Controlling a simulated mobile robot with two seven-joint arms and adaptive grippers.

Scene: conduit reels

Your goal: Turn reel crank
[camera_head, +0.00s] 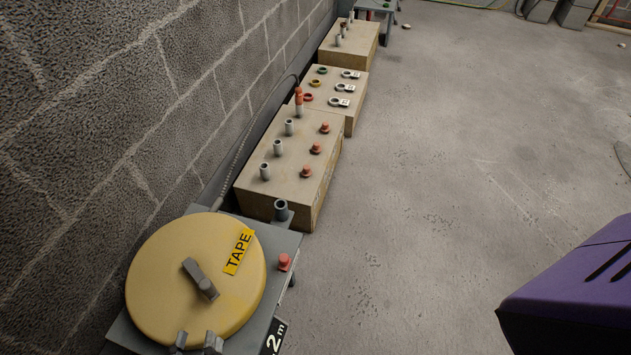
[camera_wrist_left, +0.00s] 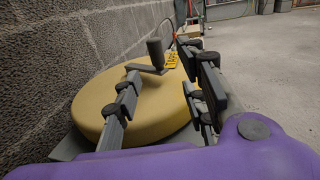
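A round yellow reel (camera_head: 160,265) with a black-on-yellow TAPE label (camera_head: 239,251) sits on a grey stand at the lower left of the head view. Its grey crank (camera_head: 201,279) lies across the top, with an upright knob. In the left wrist view the crank knob (camera_wrist_left: 155,53) stands ahead, over the yellow reel (camera_wrist_left: 90,105). My left gripper (camera_head: 197,344) shows only by its fingertips at the reel's near edge. In the left wrist view its fingers (camera_wrist_left: 163,96) are spread apart with nothing between them, short of the crank.
A grey post (camera_head: 281,210) and a red knob (camera_head: 284,262) stand on the reel's stand. Wooden blocks (camera_head: 270,205) with pegs and rings line the block wall (camera_head: 110,110) beyond. The concrete floor (camera_head: 430,150) to the right is mostly clear.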

